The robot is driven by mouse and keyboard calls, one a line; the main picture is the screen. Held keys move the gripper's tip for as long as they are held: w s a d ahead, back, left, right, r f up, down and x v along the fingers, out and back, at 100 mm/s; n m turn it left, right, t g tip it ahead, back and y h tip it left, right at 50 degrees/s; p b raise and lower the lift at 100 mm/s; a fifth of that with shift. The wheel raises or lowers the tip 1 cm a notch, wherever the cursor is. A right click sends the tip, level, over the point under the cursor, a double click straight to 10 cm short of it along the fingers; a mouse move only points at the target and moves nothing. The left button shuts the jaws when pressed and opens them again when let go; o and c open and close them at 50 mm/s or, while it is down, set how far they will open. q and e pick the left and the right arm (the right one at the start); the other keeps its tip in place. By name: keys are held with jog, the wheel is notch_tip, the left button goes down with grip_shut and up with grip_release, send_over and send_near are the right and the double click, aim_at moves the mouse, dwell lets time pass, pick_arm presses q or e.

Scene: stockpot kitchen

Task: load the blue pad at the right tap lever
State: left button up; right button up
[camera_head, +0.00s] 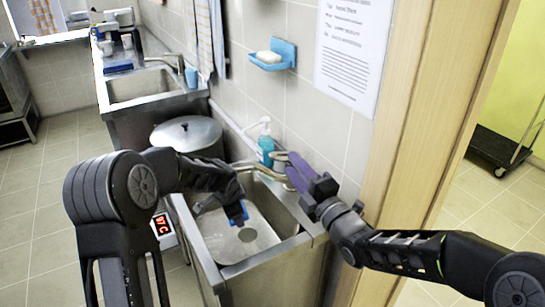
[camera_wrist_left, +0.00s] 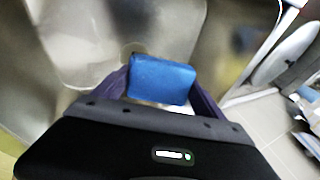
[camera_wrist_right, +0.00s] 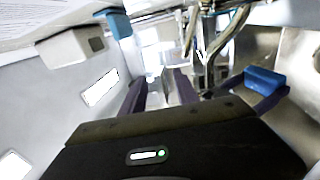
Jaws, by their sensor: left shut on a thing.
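The blue pad (camera_head: 238,213) is between the purple fingers of my left gripper (camera_head: 235,212), which is shut on it above the sink basin. The pad (camera_wrist_left: 162,80) fills the space between the fingers in the left wrist view, and also shows at the right of the right wrist view (camera_wrist_right: 265,80). My right gripper (camera_head: 290,168) is beside the steel tap (camera_head: 262,172) at the wall side of the sink. In the right wrist view its purple fingers stand apart, with the tap (camera_wrist_right: 208,50) beyond the right finger. Whether a lever lies between them is unclear.
A soap bottle (camera_head: 266,146) stands behind the tap. A lidded stockpot (camera_head: 186,134) stands left of the sink (camera_head: 262,259). A red-lit display (camera_head: 161,225) is at its left front. A blue soap dish (camera_head: 273,57) hangs on the wall; a wooden door frame (camera_head: 425,100) is at right.

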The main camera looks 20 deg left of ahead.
aim_at(272, 154)
notch_tip(272, 154, down, 4)
jog(key=m+h, duration=0.1)
jog(key=m, duration=0.3)
jog(key=m+h, duration=0.1)
jog(key=m, duration=0.3)
jog(key=shift+w+r, duration=0.1)
jog(key=shift+r, duration=0.05)
jog(key=shift+a, duration=0.15)
jog(key=x, duration=1.1)
jog(key=shift+w+a, duration=0.25)
jog(key=shift+a, duration=0.1)
grip_shut()
dwell(0.5)
